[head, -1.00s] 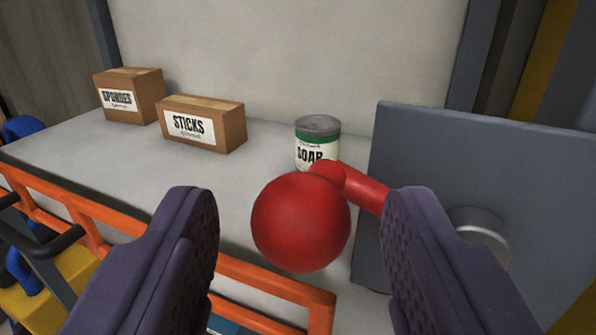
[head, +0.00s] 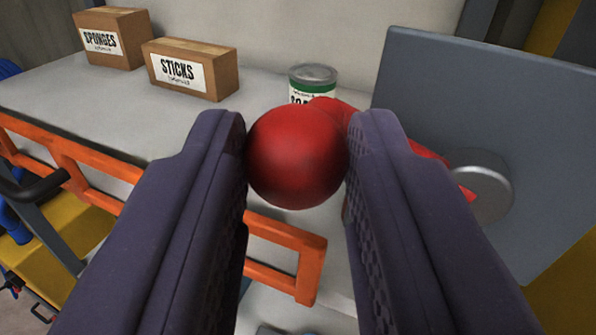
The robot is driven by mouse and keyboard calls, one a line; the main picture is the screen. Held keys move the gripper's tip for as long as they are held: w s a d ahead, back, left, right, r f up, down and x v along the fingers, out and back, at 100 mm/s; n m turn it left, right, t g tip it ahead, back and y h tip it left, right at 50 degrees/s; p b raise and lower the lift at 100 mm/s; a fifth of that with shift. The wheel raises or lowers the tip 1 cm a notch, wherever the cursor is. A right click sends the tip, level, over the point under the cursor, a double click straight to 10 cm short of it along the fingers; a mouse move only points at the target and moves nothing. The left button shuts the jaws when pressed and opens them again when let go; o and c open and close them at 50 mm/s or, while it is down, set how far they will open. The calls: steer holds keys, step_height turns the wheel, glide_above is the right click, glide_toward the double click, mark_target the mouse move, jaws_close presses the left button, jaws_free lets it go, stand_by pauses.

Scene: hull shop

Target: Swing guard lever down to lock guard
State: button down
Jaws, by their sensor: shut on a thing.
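The guard lever has a red ball knob (head: 297,157) on a red arm that runs right to a round silver hub (head: 481,187). The hub sits on a grey panel (head: 475,105) at the right. My gripper (head: 297,150) is shut on the red ball, with one dark finger on each side of it. The right finger hides part of the lever arm. The lever points left from the hub and slightly up in the picture.
Boxes marked sponges (head: 112,40) and sticks (head: 190,70) and a soap can (head: 313,82) stand on a grey bench top (head: 60,95). An orange rail (head: 285,238) runs along its front, below my gripper. A dark handle (head: 30,187) and yellow thing show at lower left.

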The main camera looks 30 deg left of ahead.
step_height(320, 180, down, 7)
steer(key=d+n+g+h+b, duration=0.1)
steer(key=n+h+b, duration=0.4)
steer(key=n+b, duration=0.5)
steer(key=shift+w+d+r+n+g+h+b, duration=0.2)
steer(key=shift+n+g+h+b, duration=0.15)
steer(key=shift+b, duration=1.4)
steer(key=shift+f, duration=0.1)
steer(key=c, duration=0.8)
jaws_free()
steer(key=shift+c, duration=0.2)
steer(key=v, duration=0.8)
steer(key=shift+p, duration=0.4)
